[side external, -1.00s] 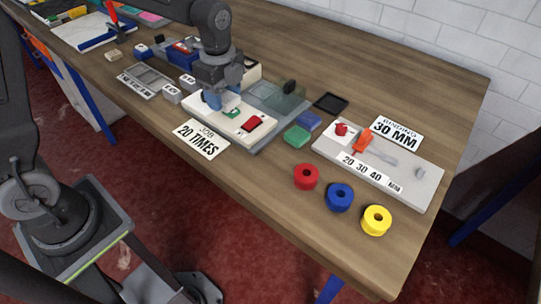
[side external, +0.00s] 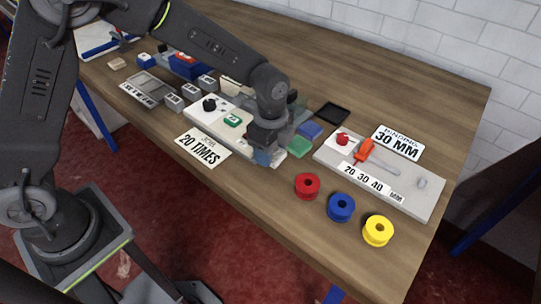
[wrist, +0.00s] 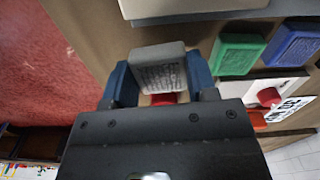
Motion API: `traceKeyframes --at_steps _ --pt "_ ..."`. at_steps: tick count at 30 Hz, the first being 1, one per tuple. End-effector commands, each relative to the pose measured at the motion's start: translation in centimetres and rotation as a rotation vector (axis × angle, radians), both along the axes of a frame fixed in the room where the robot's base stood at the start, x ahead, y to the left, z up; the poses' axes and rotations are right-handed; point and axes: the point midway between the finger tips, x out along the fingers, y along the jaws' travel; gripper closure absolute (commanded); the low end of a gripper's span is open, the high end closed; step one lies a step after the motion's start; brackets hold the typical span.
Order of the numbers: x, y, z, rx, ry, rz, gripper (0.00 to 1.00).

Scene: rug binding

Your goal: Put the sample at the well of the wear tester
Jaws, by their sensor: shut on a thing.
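My gripper (wrist: 160,80) is shut on a pale grey block, the sample (wrist: 158,65), held between its blue fingertips; its surface markings are unreadable. In the side view, my gripper (side external: 264,155) hangs by the right end of the wear tester (side external: 206,117). A pale bit of what seems to be the sample (side external: 281,156) shows beside it. I cannot tell how high it is held. The tester is white on a grey base, with a black knob (side external: 210,104) and a green control (side external: 233,120). My arm hides its right part, and I cannot make out the well.
A green block (side external: 300,147) and a blue block (side external: 312,130) lie just right of my gripper. Red (side external: 307,186), blue (side external: 340,207) and yellow (side external: 378,230) spools stand near the front edge. The binding board (side external: 420,195) is at right. A "20 TIMES" card (side external: 204,147) lies in front.

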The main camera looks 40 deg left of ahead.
Motion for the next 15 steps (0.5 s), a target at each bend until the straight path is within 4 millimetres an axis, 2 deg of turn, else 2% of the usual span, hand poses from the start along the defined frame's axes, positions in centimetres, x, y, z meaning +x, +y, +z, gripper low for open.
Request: traceKeyframes --at_steps 5,15 --pt "-0.1 0.1 -2.4 0.001 0.003 0.0 0.7" --pt "0.0 0.1 -2.8 0.001 0.002 0.0 0.7"
